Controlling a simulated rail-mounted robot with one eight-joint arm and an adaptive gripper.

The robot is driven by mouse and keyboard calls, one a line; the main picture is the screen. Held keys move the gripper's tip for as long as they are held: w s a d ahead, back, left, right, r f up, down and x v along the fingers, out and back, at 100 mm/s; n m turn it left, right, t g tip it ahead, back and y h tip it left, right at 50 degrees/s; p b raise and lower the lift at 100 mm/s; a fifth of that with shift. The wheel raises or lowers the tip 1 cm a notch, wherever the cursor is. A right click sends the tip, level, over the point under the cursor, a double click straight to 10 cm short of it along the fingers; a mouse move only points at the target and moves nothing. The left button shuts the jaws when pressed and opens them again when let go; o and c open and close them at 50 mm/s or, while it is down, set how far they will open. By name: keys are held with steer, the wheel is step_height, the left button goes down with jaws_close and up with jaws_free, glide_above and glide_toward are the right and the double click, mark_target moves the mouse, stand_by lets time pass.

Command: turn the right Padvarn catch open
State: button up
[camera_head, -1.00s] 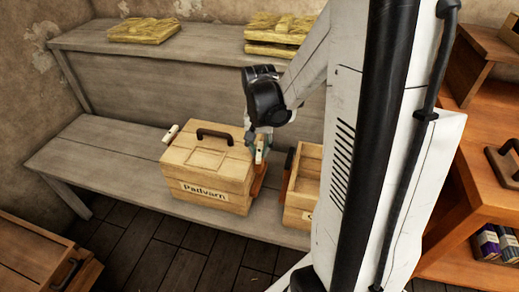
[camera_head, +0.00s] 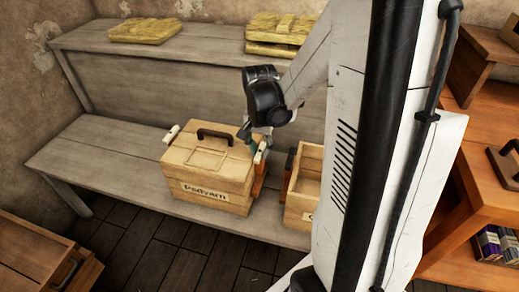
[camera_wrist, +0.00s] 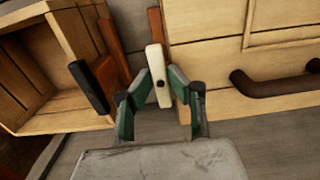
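The Padvarn box (camera_head: 209,177) is a pale wooden chest with a closed lid and a dark handle (camera_head: 214,133). It stands on the lower grey bench. Its right catch (camera_head: 261,153) is a small white bar at the right side, above an orange-brown strip. In the wrist view the catch (camera_wrist: 158,75) is upright in the picture, with a dark pin in it. My gripper (camera_wrist: 159,72) has its green fingertips on either side of the catch, apparently touching both sides. In the head view my gripper (camera_head: 254,143) partly hides the catch. A left white catch (camera_head: 171,134) sticks out across the box.
An open wooden box (camera_head: 303,190) with a black-tipped orange-brown bar stands close to the right, leaving a narrow gap. Straw-coloured bundles (camera_head: 145,30) lie on the upper shelf. The bench (camera_head: 85,165) left of the box is clear.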

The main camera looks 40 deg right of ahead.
mark_target(259, 152)
steer(key=o, duration=0.3)
steer(key=shift+o, duration=0.2)
step_height(259, 152, up, 12)
stand_by(0.5)
stand_by(0.3)
steer(key=shift+a, duration=0.1)
steer(key=s+a+r+n+t+p, duration=0.3)
steer(key=s+a+r+n+p, duration=0.1)
steer(key=a+r, duration=0.3)
steer(key=s+a+r+n+t+p, duration=0.4)
steer(key=s+a+r+n+p, duration=0.1)
steer(key=a, duration=0.6)
steer(key=shift+r+n+p, duration=0.3)
steer(key=shift+r+n, duration=0.6)
steer(key=shift+n, duration=0.1)
